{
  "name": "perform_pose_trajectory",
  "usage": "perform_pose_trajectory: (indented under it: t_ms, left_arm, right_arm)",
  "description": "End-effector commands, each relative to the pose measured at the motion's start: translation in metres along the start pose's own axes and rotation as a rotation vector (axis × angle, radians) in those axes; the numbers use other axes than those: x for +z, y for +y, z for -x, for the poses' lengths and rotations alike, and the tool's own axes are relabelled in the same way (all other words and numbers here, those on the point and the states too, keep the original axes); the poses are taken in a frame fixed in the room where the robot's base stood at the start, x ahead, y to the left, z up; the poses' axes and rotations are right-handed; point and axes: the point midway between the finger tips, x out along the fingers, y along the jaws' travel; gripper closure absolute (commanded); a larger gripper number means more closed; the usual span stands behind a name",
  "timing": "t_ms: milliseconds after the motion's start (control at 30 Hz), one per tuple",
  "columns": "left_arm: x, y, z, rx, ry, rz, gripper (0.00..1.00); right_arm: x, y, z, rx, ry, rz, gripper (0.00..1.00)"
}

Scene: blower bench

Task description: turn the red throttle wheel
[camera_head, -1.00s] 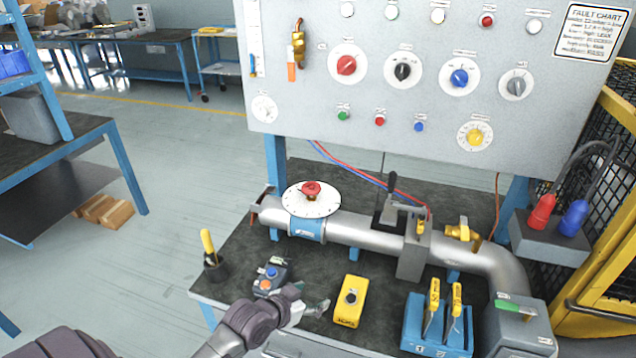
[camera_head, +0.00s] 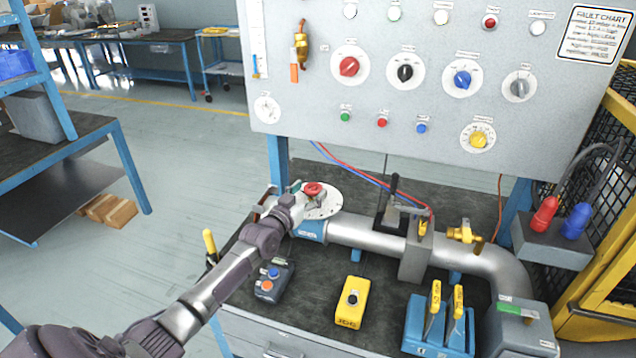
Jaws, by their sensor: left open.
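The red throttle wheel (camera_head: 314,188) is a small red knob above a round white dial plate (camera_head: 327,204), on the left part of the grey pipe (camera_head: 365,236). My left gripper (camera_head: 300,195) is at the left side of the wheel, its fingers open around or close beside it. Whether they touch the wheel cannot be made out. The gripper and wrist hide the left part of the dial plate. My right gripper is not in view.
A grey pendant (camera_head: 273,281) with blue and orange buttons and a yellow box (camera_head: 352,303) lie on the bench front. A blue holder (camera_head: 425,335) with yellow-handled tools stands to the right. The grey panel (camera_head: 400,110) with several knobs rises behind.

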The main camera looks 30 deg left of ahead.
Motion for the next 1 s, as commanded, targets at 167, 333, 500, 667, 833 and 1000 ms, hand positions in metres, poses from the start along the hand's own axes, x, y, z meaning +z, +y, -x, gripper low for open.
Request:
perform_pose_trajectory:
  t_ms: [167, 333, 500, 667, 833, 1000]
  left_arm:
    - [0.001, 0.000, -0.031, 0.000, 0.001, 0.000, 0.30]
    - [0.001, 0.000, -0.045, 0.001, 0.000, -0.001, 0.30]
    - [0.001, 0.000, -0.049, 0.001, -0.001, 0.000, 0.30]
    - [0.001, 0.000, -0.049, 0.001, -0.001, 0.000, 0.30]
    - [0.001, 0.001, -0.049, 0.001, -0.001, 0.000, 0.51]
    - [0.001, 0.001, -0.049, 0.001, -0.001, 0.000, 0.80]
  right_arm:
    - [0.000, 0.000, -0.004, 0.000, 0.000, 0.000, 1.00]
    - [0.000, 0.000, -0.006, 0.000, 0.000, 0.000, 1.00]
    - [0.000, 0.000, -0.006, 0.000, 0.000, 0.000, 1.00]
    - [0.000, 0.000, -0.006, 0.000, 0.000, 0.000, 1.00]
    - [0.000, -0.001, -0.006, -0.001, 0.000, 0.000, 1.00]
    - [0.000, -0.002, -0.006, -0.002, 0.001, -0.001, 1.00]
